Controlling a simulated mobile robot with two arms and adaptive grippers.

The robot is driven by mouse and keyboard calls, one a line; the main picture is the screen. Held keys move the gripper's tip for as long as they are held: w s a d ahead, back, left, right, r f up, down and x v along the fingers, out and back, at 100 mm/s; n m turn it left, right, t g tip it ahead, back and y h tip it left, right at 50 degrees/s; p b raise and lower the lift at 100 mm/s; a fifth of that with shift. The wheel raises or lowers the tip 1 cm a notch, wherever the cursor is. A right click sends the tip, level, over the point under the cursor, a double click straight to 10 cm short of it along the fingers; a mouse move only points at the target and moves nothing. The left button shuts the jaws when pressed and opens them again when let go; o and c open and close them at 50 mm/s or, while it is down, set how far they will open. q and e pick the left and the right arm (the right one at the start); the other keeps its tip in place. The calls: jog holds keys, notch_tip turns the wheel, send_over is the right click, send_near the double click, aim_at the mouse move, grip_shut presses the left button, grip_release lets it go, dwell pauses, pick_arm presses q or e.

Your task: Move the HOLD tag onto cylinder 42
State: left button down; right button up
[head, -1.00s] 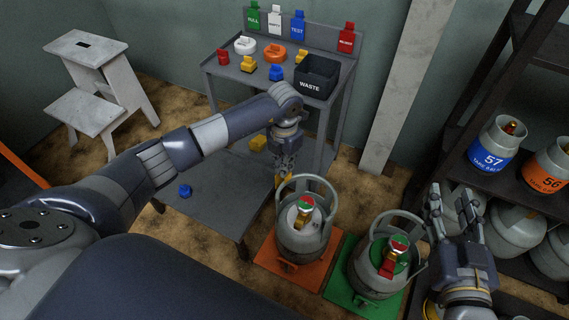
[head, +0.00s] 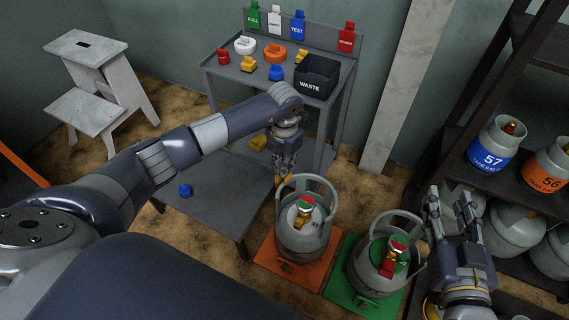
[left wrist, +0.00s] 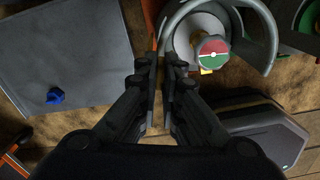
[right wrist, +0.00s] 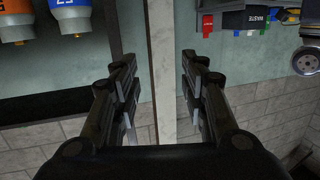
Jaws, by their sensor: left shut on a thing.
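My left gripper (head: 283,174) is shut on a small yellow-orange piece, which I take for the HOLD tag (head: 280,182). Its lettering does not show. The gripper is beside the left edge of the collar of a grey cylinder (head: 302,240) on an orange mat; I cannot tell whether they touch. In the left wrist view its fingers (left wrist: 165,62) are close together beside that collar. A second grey cylinder (head: 368,268) with a red piece at its valve stands on a green mat. My right gripper (head: 452,200) is open and empty, right of the second cylinder.
A board at the back holds green, white, blue and red tags (head: 346,38), with a gap before the red one. The bench has coloured caps and a black WASTE bin (head: 317,76). A low grey table (head: 205,207) is at left; a shelf with cylinders 57 (head: 490,158) and 56 at right.

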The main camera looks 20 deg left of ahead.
jog(key=shift+s+f, duration=0.1)
jog(key=shift+f, duration=0.15)
dwell(0.5)
jog(key=shift+d+f+g, duration=0.1)
jog(key=shift+f+g, duration=0.25)
jog(key=shift+g, duration=0.05)
jog(key=shift+s+f, duration=0.1)
jog(key=shift+f, duration=0.05)
dwell(0.4)
jog(key=shift+s+d+f, duration=0.1)
jog(key=shift+d+f, duration=0.05)
jog(key=shift+f, duration=0.2)
pick_arm(q)
jog(key=shift+f, duration=0.1)
pick_arm(e)
jog(key=shift+r, duration=0.1)
